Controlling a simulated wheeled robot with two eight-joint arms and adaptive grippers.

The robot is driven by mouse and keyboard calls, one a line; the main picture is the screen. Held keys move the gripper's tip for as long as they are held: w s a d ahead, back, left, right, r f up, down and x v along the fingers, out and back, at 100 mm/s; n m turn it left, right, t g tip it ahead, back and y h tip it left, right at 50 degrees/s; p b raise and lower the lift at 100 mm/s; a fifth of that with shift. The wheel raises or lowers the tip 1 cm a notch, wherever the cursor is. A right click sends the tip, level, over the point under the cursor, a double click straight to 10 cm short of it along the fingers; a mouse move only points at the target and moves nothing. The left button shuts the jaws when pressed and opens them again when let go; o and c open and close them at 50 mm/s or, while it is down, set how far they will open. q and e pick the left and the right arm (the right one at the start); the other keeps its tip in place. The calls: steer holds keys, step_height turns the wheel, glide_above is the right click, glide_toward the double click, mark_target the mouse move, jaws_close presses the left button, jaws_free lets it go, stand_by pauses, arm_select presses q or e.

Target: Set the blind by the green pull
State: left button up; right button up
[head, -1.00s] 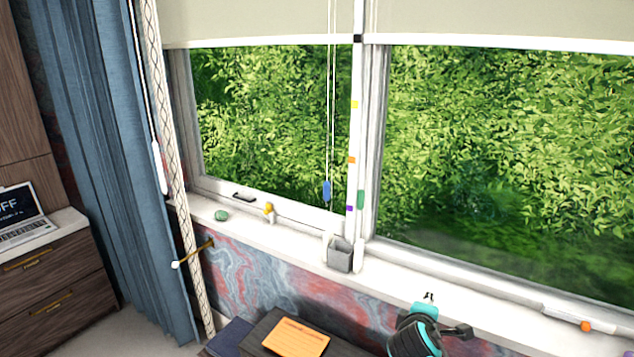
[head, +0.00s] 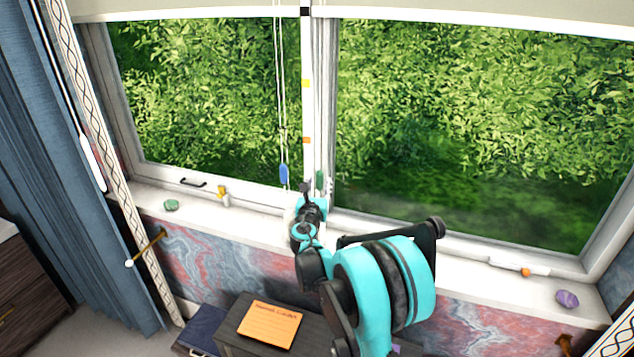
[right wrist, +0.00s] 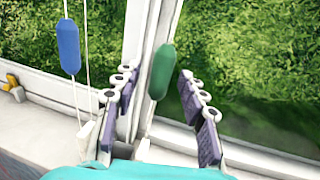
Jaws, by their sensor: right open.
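The green pull (head: 320,180) hangs on its cord just right of the centre window post. In the right wrist view the green pull (right wrist: 163,72) shows between the two spread fingers, near their tips, with no visible grip on it. My right gripper (head: 318,188) is open at the pull; its fingers also show in the right wrist view (right wrist: 157,82). The right-hand blind (head: 480,14) is at the top of the head view, its lower edge above most of the glass. My left gripper is not in view.
A blue pull (head: 284,174) hangs close by on the left; it also shows in the right wrist view (right wrist: 68,46). The post (head: 307,110) carries coloured marks. A green stone (head: 171,205), a yellow-topped item (head: 223,195) and a purple stone (head: 567,299) lie on the sill (head: 250,226).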

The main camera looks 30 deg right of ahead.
steer(key=shift+x, duration=1.1)
jaws_close()
steer(key=shift+r, duration=0.1)
step_height(320, 180, up, 37)
steer(key=p, duration=2)
steer(key=shift+w+d, duration=0.1)
steer(key=shift+d, duration=0.05)
